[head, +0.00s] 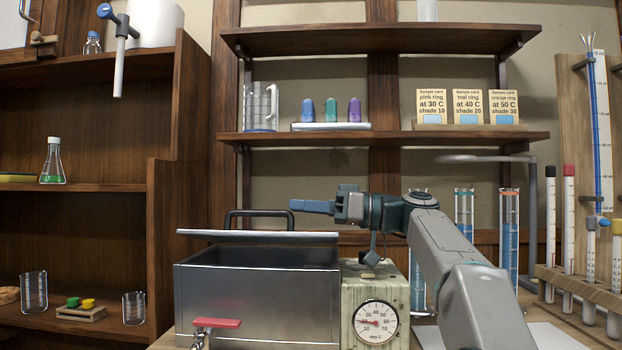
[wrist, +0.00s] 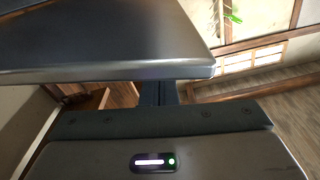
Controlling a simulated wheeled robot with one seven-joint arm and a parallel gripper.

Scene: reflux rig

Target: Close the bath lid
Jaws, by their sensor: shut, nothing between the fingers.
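The bath (head: 256,297) is a metal box with a red-handled tap (head: 217,323) low on its front. Its lid (head: 250,237) shows nearly edge-on above the box, with a dark gap between it and the front rim, so it is not flush there. A black handle (head: 258,212) stands on the lid. My gripper (head: 294,205) is shut and empty, its blue fingers pointing left just above the lid's right end, beside the handle. Whether they touch the handle is unclear. In the wrist view a broad grey panel (wrist: 110,40), apparently the lid, partly hides my fingers (wrist: 155,92).
A control box with a temperature dial (head: 376,322) stands right of the bath, under my arm. Tall blue-filled glass columns (head: 510,235) and a rack of tubes (head: 580,285) stand further right. Shelves (head: 385,138) hang behind; a wooden cabinet (head: 95,185) is at left.

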